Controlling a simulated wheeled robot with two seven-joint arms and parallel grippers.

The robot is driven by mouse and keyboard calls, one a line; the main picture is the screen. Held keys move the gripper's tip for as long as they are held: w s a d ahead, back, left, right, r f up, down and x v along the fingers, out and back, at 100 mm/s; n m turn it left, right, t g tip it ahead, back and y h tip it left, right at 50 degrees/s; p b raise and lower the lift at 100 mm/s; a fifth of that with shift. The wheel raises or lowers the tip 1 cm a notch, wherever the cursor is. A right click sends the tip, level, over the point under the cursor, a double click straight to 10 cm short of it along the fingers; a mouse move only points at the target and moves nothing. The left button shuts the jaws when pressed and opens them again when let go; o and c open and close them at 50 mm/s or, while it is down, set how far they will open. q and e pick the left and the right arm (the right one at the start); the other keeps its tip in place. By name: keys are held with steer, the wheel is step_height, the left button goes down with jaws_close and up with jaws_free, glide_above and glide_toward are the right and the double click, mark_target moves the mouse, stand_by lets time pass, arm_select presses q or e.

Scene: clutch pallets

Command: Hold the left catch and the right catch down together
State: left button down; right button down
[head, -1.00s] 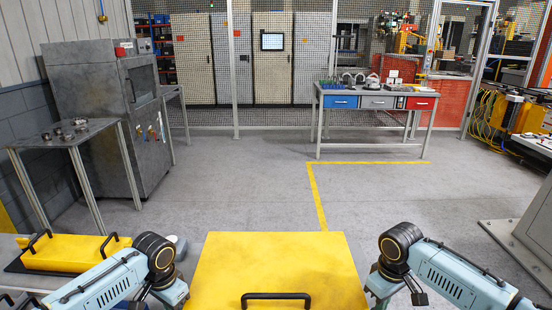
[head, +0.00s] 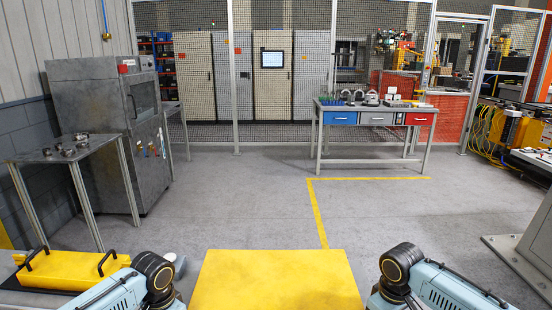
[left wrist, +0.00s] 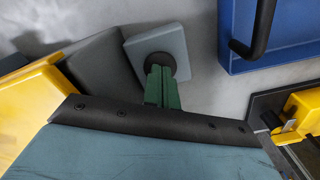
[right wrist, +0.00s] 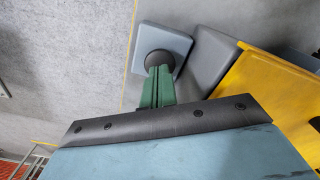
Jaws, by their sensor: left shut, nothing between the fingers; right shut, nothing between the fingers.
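A grey square pad with a dark round knob (left wrist: 172,62), which looks like the left catch, lies beyond my left fingertips in the left wrist view. My left gripper (left wrist: 159,76) is shut and empty, its green fingers lined up over the knob. A matching pad and knob (right wrist: 166,50), which looks like the right catch, shows in the right wrist view. My right gripper (right wrist: 157,76) is shut and empty, its fingers lined up over that knob. I cannot tell contact or how far either knob is pressed. The head view shows arm links but no fingertips.
A yellow case (head: 275,282) lies between my arms in the head view. Another yellow lid with black handles (head: 72,270) lies at left. A blue tray (left wrist: 285,58) with a black handle lies beside the left pad. A metal table (head: 62,152) stands farther left. Open floor lies ahead.

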steer(key=shift+f, duration=1.2)
steer(key=shift+s+f, duration=0.25)
stand_by(6.5)
